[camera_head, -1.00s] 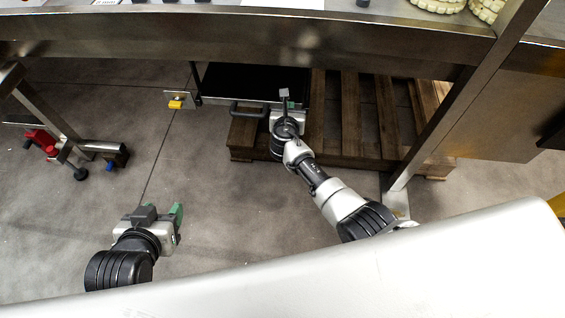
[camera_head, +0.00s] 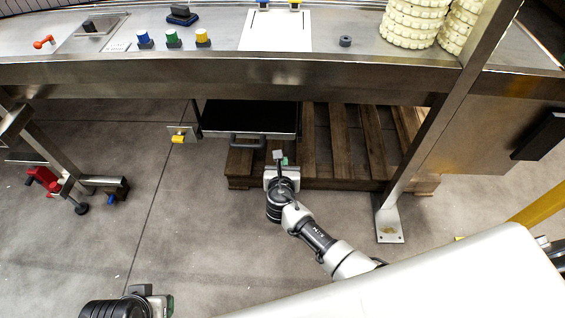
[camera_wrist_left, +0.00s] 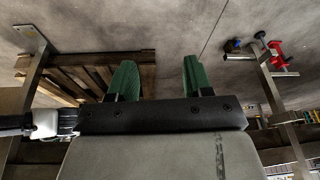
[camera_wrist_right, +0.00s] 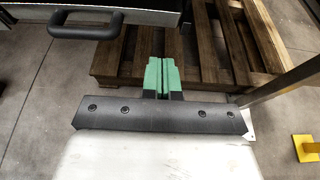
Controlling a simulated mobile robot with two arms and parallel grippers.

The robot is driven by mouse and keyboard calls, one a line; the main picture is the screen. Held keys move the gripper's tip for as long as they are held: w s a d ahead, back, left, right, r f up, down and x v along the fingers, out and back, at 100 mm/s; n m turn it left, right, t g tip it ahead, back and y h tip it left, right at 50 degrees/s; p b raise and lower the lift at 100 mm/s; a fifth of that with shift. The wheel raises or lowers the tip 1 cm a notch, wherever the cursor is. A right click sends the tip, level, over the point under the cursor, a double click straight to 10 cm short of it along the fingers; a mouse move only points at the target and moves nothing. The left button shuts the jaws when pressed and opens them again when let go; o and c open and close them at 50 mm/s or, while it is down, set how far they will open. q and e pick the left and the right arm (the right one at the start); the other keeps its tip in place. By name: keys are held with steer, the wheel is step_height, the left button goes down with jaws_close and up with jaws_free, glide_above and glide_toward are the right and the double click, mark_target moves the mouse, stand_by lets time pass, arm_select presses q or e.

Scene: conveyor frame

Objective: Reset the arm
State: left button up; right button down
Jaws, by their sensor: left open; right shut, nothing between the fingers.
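My right arm reaches in from the lower right in the head view, and its gripper (camera_head: 279,160) is in front of the wooden pallet, below the conveyor frame. In the right wrist view the green fingers (camera_wrist_right: 162,75) are together with nothing between them. My left gripper (camera_head: 160,300) shows only partly at the bottom left edge of the head view. Neither gripper touches anything.
The steel conveyor frame (camera_head: 230,75) crosses the top. Under it are a black drawer-like box with a handle (camera_head: 262,142) and a wooden pallet (camera_head: 240,165). A steel leg (camera_head: 415,150) stands at right. A red clamp (camera_head: 42,178) is at far left.

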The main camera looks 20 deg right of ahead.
arm_select(q)
steer(key=shift+x, duration=1.4)
arm_select(e)
steer(key=shift+v, duration=0.8)
